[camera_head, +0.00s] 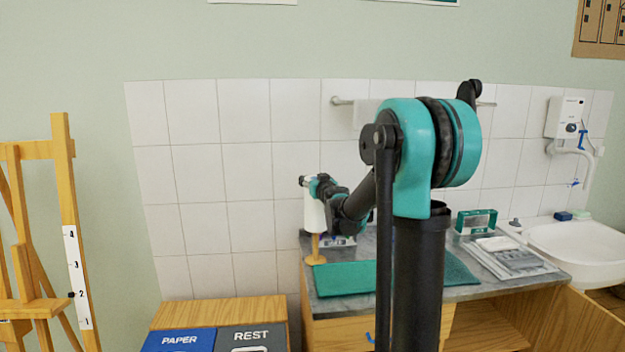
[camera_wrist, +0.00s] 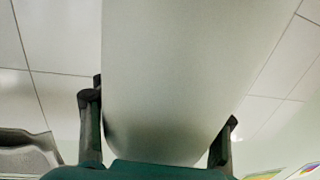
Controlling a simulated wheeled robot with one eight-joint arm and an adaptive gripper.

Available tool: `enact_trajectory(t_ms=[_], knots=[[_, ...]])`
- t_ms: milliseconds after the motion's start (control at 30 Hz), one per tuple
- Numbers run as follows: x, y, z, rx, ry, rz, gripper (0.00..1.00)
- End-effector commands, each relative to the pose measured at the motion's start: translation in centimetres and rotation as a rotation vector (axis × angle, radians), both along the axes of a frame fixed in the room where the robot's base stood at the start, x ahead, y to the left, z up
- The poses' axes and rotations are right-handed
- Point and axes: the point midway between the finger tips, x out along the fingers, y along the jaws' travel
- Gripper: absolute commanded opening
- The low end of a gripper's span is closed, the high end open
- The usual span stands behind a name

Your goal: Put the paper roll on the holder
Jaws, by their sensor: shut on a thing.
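The white paper roll (camera_head: 315,217) is upright in the head view, above the left end of the counter. It fills the middle of the wrist view (camera_wrist: 190,70), between my two dark fingers. My gripper (camera_head: 318,187) is shut on the roll near its upper part. The wooden holder (camera_head: 316,259) stands on the counter below the roll, with its round base and a length of post showing. The roll's lower end lines up with the post and is above the base. Whether the post is inside the roll or only behind it, I cannot tell.
A green mat (camera_head: 345,280) lies on the grey counter (camera_head: 485,291). My arm hides much of the counter's middle. A green box (camera_head: 476,221), trays (camera_head: 510,258) and a sink (camera_head: 580,250) are to the right. Paper and rest bins (camera_head: 180,340) stand at lower left, beside an easel (camera_head: 62,180).

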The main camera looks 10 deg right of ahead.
Motion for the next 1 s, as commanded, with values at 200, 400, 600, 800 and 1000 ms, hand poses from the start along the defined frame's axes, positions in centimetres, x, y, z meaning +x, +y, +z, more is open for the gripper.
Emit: enact_trajectory(t_ms=[200,400,600,800,1000], knots=[[0.0,0.0,-0.5,0.0,0.0,0.0,0.08],[0.0,0.0,-1.1,0.0,0.0,0.0,0.08],[0.0,0.0,-1.7,0.0,0.0,0.0,0.08],[0.0,0.0,-2.4,0.0,0.0,0.0,0.08],[0.0,0.0,-3.0,0.0,0.0,0.0,0.08]])
